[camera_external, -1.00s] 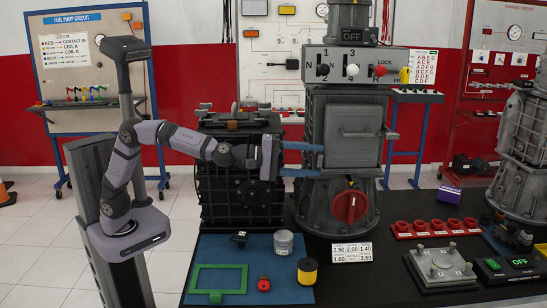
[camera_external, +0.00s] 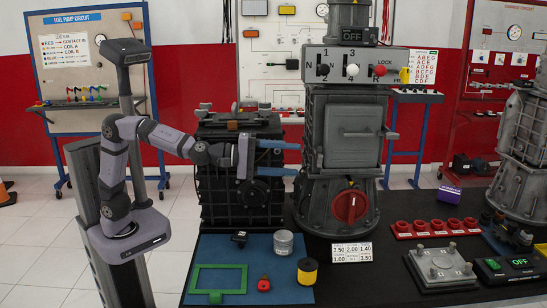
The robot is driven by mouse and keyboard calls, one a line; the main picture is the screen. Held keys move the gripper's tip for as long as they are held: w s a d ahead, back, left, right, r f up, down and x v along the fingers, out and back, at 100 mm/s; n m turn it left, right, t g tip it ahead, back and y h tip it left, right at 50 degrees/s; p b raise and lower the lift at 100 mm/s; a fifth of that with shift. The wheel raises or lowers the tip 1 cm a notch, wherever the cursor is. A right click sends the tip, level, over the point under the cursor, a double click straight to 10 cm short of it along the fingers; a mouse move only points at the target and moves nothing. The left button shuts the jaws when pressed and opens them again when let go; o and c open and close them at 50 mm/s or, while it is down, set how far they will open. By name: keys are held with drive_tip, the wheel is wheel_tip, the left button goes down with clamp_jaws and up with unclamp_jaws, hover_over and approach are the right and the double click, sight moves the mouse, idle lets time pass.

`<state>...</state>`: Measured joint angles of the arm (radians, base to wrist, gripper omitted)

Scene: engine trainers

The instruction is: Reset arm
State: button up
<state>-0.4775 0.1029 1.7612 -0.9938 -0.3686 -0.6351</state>
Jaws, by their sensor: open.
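My arm stands at the left, its base on a dark column. My gripper (camera_external: 298,158) has two blue fingers pointing right, one above the other with a wide gap between them. It is open, and I see nothing between the fingers. The fingers are in front of the upper part of the dark ribbed engine block (camera_external: 240,185). Their tips end near the left side of the grey gear housing (camera_external: 352,135). I cannot tell whether they touch it.
A blue mat (camera_external: 240,255) on the black table holds a green frame (camera_external: 218,268), a grey cylinder (camera_external: 283,242), a yellow-black spool (camera_external: 307,270) and a small red part (camera_external: 264,284). A red knob (camera_external: 350,206) is on the housing. A lever panel (camera_external: 355,65) sits above. Red holders (camera_external: 437,226) stand right.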

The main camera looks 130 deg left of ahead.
drive_tip(key=w+d+f+m+h+p, duration=0.1)
drive_tip(key=d+f+m+h, duration=0.3)
drive_tip(key=d, duration=0.3)
drive_tip(key=w+d+f+m+h+p, duration=0.1)
drive_tip(key=w+d+f+m+h, duration=0.1)
drive_tip(key=d+f+m+h, duration=0.25)
drive_tip(key=s+d+f+m+g+h+p, duration=0.1)
drive_tip(key=s+d+f+m, duration=0.2)
drive_tip(key=d+f+m, duration=0.1)
drive_tip(key=s+d+f+m+g+h+p, duration=0.1)
drive_tip(key=s+d+f+m+g, duration=0.1)
drive_tip(key=d, duration=0.4)
drive_tip(key=s+d+f+m+g+h, duration=0.1)
drive_tip(key=s+d+f+m, duration=0.4)
drive_tip(key=d+f, duration=0.1)
drive_tip(key=shift+s+f+m+g+p, duration=0.15)
drive_tip(key=shift+m+g+p, duration=0.2)
drive_tip(key=shift+g+p, duration=0.05)
drive_tip(key=s+d+f+m+g+b, duration=0.3)
drive_tip(key=s+f+g, duration=0.1)
drive_tip(key=s+f, duration=0.55)
drive_tip(key=s+d+f+m+g+b, duration=0.2)
drive_tip(key=s+d+f+m+g, duration=0.15)
drive_tip(key=s+f, duration=0.6)
wheel_tip(320, 180, up, 26)
drive_tip(key=s+p, duration=0.2)
drive_tip(key=p, duration=2.1)
drive_tip(key=shift+d+f, duration=0.15)
drive_tip(key=shift+d, duration=0.1)
